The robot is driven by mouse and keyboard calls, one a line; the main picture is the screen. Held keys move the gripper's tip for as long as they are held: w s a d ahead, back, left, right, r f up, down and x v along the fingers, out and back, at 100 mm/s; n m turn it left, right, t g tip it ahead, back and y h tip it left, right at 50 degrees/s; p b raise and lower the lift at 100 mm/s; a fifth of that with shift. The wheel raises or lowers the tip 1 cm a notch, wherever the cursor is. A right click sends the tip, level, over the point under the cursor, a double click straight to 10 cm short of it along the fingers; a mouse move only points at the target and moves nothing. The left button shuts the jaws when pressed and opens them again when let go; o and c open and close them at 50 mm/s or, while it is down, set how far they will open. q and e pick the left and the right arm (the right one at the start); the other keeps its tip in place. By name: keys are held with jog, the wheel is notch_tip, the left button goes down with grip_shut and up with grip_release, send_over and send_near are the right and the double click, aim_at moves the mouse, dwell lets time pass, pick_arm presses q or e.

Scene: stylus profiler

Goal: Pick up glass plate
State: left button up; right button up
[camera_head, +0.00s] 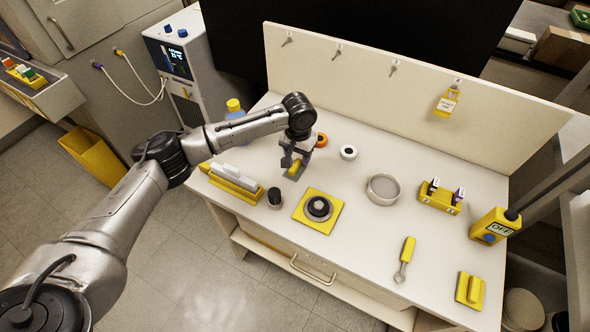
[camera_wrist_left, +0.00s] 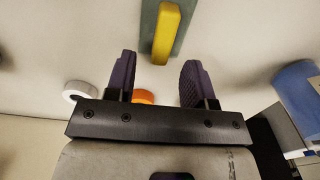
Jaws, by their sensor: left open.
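The glass plate (camera_head: 289,177) is a small grey-green plate with a raised yellow bar on it, lying on the white table below my left gripper (camera_head: 291,160). In the left wrist view the plate (camera_wrist_left: 149,22) is at the top middle, with its yellow bar (camera_wrist_left: 165,38) running lengthwise. My left gripper (camera_wrist_left: 155,75) is open and empty, its two dark ridged fingers pointing toward the plate. The yellow bar lies ahead of the gap between the fingertips, apart from them. In the head view the gripper partly hides the plate. My right gripper is not in view.
A yellow rack (camera_head: 236,181) with a white piece stands left of the plate, a dark cylinder (camera_head: 275,197) and yellow square base (camera_head: 318,220) in front. An orange-topped item (camera_head: 321,140) and white ring (camera_head: 348,152) are behind right. A round dish (camera_head: 383,188) lies further right.

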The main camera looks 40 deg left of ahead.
aim_at(298, 161)
pick_arm(q)
notch_tip(298, 161, down, 3)
jog(key=shift+s+f+b, duration=0.1)
jog(key=shift+f+b, duration=0.05)
jog(key=shift+b, duration=0.25)
jog(key=shift+c, duration=0.4)
grip_shut()
